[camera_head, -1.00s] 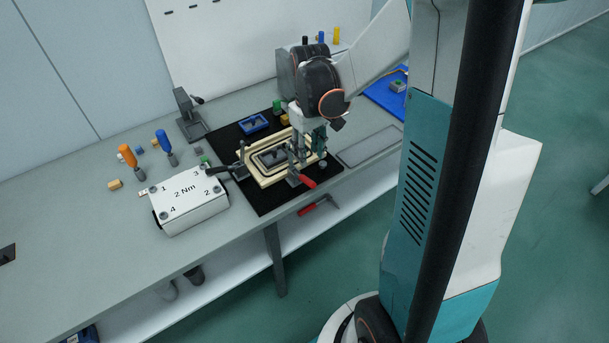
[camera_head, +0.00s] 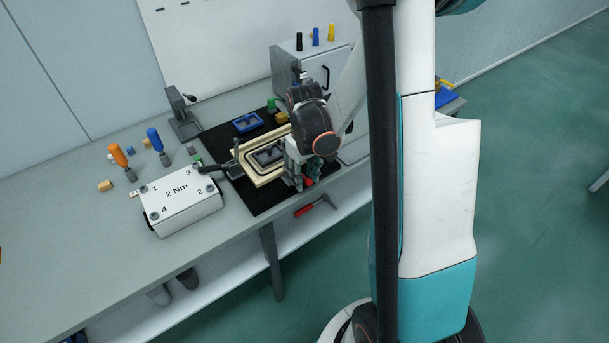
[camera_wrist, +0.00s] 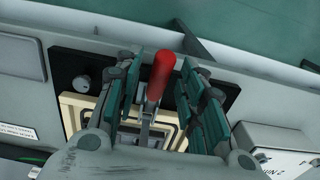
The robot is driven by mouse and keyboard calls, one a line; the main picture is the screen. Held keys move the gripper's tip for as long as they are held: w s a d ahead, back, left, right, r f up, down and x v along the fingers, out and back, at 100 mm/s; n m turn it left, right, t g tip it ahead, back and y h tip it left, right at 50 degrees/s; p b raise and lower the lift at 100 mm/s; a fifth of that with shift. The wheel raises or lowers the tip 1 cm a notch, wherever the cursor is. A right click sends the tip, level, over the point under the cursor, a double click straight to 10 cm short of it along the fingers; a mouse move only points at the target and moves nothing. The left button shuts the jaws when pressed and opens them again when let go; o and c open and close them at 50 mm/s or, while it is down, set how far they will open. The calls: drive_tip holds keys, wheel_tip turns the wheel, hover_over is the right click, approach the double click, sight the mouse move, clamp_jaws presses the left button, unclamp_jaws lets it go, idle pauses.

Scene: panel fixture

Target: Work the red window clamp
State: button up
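The red window clamp (camera_wrist: 161,76) shows its red handle in the wrist view, between the two fingers of my gripper (camera_wrist: 160,95), with a gap on each side. My gripper is open around the handle. In the head view my gripper (camera_head: 304,174) is low over the front right part of the wooden window frame (camera_head: 257,178), and only a bit of the red handle (camera_head: 309,182) shows past the fingers. The frame sits on a black mat (camera_head: 262,204). The clamp's base and its contact with the frame are mostly hidden.
A white box marked 2 Nm (camera_head: 180,200) stands left of the mat. A dark clamp (camera_head: 225,168) stands at the frame's left side. Orange (camera_head: 119,156) and blue (camera_head: 155,140) screwdrivers stand behind the box. A red-handled tool (camera_head: 310,208) lies on the shelf below.

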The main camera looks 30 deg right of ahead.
clamp_jaws()
drive_tip(key=shift+w+r+g, duration=0.6)
drive_tip(key=shift+w+g, duration=0.05)
drive_tip(key=shift+g, duration=0.55)
drive_tip(key=shift+w+r+g, duration=0.6)
drive_tip(key=shift+g, duration=0.6)
unclamp_jaws()
drive_tip(key=v, duration=1.2)
drive_tip(key=shift+a, duration=0.15)
drive_tip(key=shift+c, duration=0.3)
